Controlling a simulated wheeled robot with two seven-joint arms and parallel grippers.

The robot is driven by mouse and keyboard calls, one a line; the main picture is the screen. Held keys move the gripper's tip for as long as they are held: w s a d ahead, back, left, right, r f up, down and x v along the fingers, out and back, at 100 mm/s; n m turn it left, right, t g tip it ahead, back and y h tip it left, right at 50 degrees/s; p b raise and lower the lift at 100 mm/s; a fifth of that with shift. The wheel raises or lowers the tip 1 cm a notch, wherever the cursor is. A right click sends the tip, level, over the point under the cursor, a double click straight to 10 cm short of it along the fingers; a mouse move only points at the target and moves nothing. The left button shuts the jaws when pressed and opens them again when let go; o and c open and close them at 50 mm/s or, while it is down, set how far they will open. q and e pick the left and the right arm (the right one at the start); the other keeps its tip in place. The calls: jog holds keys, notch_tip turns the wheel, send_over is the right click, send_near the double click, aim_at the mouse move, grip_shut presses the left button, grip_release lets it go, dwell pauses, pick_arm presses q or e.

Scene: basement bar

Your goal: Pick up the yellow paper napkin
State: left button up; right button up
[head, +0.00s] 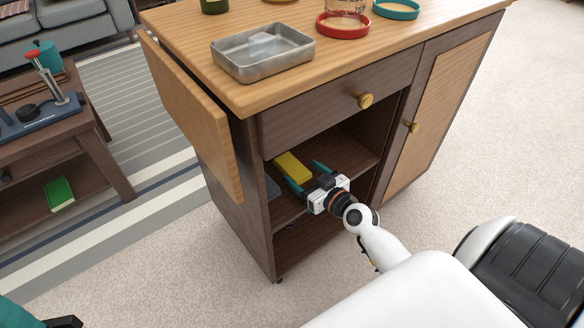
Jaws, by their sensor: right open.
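The yellow paper napkin (292,167) looks like a flat yellow block lying on the upper open shelf of the wooden bar cart. My right gripper (301,172) reaches into this shelf from the front right. Its two teal fingers are spread, with the near end of the napkin close to the gap between them. I cannot tell whether either finger touches it. The jaws are open and hold nothing that I can see.
The cart (262,138) has a drawer above the shelf and a closed door at right. A metal tray (262,66) and a red dish (343,27) stand on top. A folded leaf (190,112) hangs at its left. A low table (90,140) stands at left. Carpet at right is clear.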

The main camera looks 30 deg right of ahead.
aim_at(294, 168)
jog(key=w, duration=0.3)
jog(key=shift+w+a+f, duration=0.3)
jog(key=shift+w+f, duration=0.1)
jog(key=c, duration=1)
jog(key=shift+r, duration=0.1)
